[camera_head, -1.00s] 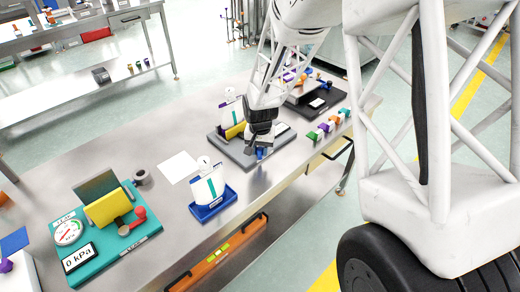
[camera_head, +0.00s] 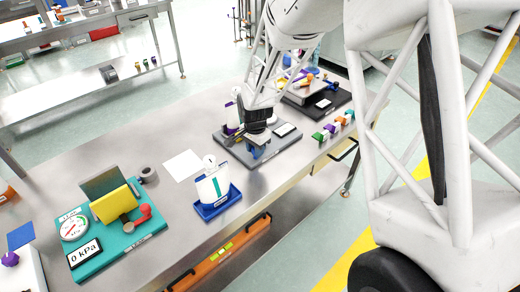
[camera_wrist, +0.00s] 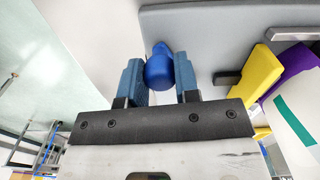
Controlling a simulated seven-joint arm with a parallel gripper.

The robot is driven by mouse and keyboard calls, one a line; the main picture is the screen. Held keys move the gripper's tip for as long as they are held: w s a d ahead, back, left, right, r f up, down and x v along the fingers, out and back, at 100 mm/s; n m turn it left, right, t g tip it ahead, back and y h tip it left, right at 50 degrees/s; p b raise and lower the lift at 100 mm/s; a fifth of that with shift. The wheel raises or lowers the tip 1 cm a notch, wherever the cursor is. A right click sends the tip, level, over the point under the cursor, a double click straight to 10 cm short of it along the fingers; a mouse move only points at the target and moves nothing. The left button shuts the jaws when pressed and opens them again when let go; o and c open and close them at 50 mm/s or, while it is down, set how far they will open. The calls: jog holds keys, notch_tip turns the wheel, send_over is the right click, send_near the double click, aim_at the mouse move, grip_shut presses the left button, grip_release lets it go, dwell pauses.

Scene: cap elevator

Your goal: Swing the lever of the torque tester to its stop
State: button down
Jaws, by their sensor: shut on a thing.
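The torque tester appears to be the grey-plated device (camera_head: 274,151) in the middle of the bench; its grey plate (camera_wrist: 205,25) fills the top of the wrist view. My gripper (camera_head: 257,152) is low over the front part of this plate. In the wrist view my gripper (camera_wrist: 159,80) has its two blue fingers closed on both sides of a round blue knob (camera_wrist: 159,66), apparently the lever's handle. The rest of the lever is hidden. A yellow block (camera_wrist: 260,72) and a purple part (camera_wrist: 292,68) are to the right of the fingers.
A blue tray (camera_head: 207,213) with a white upright piece stands left of the tester. A teal gauge station (camera_head: 128,245) is farther left. A black-based device (camera_head: 328,112) stands behind right. Small coloured pieces (camera_head: 335,128) line the right edge. A white sheet (camera_head: 184,165) lies flat.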

jog(key=m, duration=0.1)
jog(key=a+m, duration=0.1)
jog(key=shift+w+a+m, duration=0.3)
jog(key=shift+w+m, duration=0.05)
jog(key=shift+m, duration=0.05)
jog(key=shift+w+a+m, duration=0.3)
jog(key=shift+m, duration=0.45)
jog(key=shift+w+a+m, duration=0.25)
jog(key=shift+a+m, duration=0.05)
jog(key=shift+m, duration=0.45)
jog(key=shift+r, duration=0.1)
jog(key=c, duration=0.8)
grip_release()
jog(key=shift+c, duration=0.2)
notch_tip(320, 180, up, 8)
